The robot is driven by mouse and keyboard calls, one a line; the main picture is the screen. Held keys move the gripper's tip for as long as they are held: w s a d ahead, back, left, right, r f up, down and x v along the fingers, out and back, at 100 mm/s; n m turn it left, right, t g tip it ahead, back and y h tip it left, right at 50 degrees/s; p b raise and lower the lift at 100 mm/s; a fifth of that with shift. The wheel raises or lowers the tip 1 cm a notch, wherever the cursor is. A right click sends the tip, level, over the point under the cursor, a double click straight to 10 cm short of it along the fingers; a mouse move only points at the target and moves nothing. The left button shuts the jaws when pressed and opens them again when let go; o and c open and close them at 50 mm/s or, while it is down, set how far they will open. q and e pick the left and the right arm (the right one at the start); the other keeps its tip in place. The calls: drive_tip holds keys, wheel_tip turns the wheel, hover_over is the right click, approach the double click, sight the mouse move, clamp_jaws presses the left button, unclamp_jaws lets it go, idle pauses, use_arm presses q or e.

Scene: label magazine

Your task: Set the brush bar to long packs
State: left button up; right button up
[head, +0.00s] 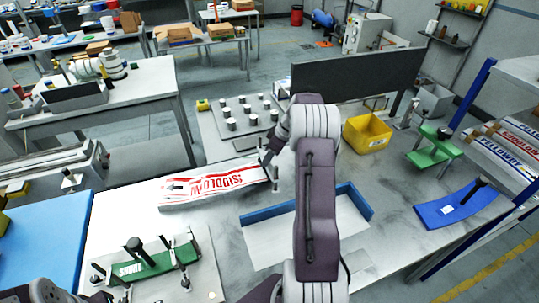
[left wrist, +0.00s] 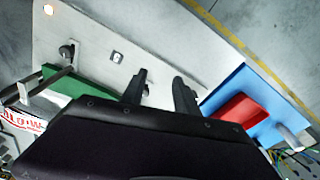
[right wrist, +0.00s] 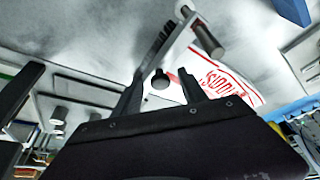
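In the right wrist view a pale bar with a row of dark bristles (right wrist: 160,42) lies just beyond my right gripper (right wrist: 160,92); it looks like the brush bar. A grey cylinder (right wrist: 207,38) stands at its right, and a dark round knob (right wrist: 160,79) shows between my open fingers. I cannot tell whether they touch it. In the head view my right gripper (head: 268,160) is at the right end of the white label pack with red print (head: 215,185); my arm hides part of this spot. My left gripper (left wrist: 160,88) is open and empty in the left wrist view.
A green plate marked SHORT (head: 155,263) sits on a white base at the front left. A blue-edged tray (head: 270,215) lies behind my right arm. A yellow bin (head: 367,134), green stand (head: 432,148) and blue plate (head: 455,207) are at right. A plate with pegs (head: 208,122) is behind.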

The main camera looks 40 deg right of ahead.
drive_tip(key=shift+r, duration=0.15)
drive_tip(key=v, duration=0.9)
drive_tip(key=shift+s+d, duration=0.1)
